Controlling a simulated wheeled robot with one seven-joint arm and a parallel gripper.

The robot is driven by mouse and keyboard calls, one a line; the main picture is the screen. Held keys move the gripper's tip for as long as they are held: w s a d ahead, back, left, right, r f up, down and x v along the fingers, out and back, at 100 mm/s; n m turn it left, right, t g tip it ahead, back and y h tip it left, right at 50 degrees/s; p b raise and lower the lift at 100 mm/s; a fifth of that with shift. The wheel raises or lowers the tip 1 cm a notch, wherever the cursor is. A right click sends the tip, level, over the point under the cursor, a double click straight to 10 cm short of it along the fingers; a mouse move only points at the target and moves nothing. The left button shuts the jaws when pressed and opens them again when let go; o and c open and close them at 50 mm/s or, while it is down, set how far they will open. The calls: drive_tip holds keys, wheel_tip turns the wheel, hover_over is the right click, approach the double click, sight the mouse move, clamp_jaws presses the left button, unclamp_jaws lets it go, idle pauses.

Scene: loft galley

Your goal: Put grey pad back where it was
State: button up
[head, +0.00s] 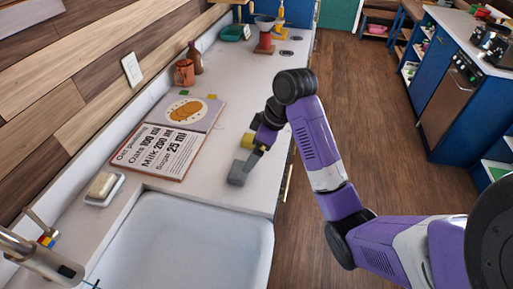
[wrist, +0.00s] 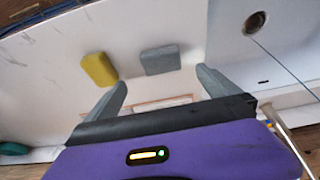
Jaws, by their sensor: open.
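The grey pad (head: 238,173) lies on the white counter near its front edge, by the sink. In the wrist view the grey pad (wrist: 160,60) lies ahead of my fingertips, roughly between their lines and apart from them. My gripper (head: 254,153) reaches down over the counter beside it. The wrist view shows my gripper (wrist: 160,86) open, with nothing between its fingers. A yellow pad (wrist: 99,69) lies left of the grey pad there; in the head view the yellow pad (head: 247,141) shows partly behind my gripper.
A recipe board (head: 170,145) lies left of my gripper, with small green (head: 183,93) and yellow (head: 212,97) marks behind it. The sink (head: 195,245) is in front. A soap dish (head: 104,190), copper mug (head: 184,73), brown bottle (head: 195,58) and red grinder (head: 265,40) stand along the counter.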

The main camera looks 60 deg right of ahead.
drive_tip(key=shift+s+d+r, duration=0.1)
drive_tip(key=shift+s+r, duration=0.2)
drive_tip(key=shift+s, duration=0.1)
drive_tip(key=w+a+f+t, duration=0.1)
drive_tip(key=a, duration=0.3)
drive_tip(key=w+a+f+m+t, duration=0.1)
drive_tip(key=w+a+f, duration=0.1)
drive_tip(key=a, duration=0.2)
drive_tip(key=w+a+f+t+y, duration=0.1)
drive_tip(key=a+f, duration=0.1)
drive_tip(key=a, duration=0.2)
drive_tip(key=shift+w+a+m, duration=0.3)
drive_tip(key=shift+m, duration=0.1)
drive_tip(key=s+a+f+m+t+h, duration=0.2)
drive_tip(key=s+a+f+m+t, duration=0.2)
drive_tip(key=s+a, duration=0.75)
drive_tip(key=s+r+n+t, duration=0.1)
drive_tip(key=s+r+t, duration=0.1)
drive_tip(key=s+r, duration=0.4)
drive_tip(key=s+r+t, duration=0.1)
drive_tip(key=s+r, duration=0.4)
drive_tip(key=s, duration=0.8)
drive_tip(key=shift+a+r+n+t, duration=0.25)
drive_tip(key=shift+r+n+t, duration=0.15)
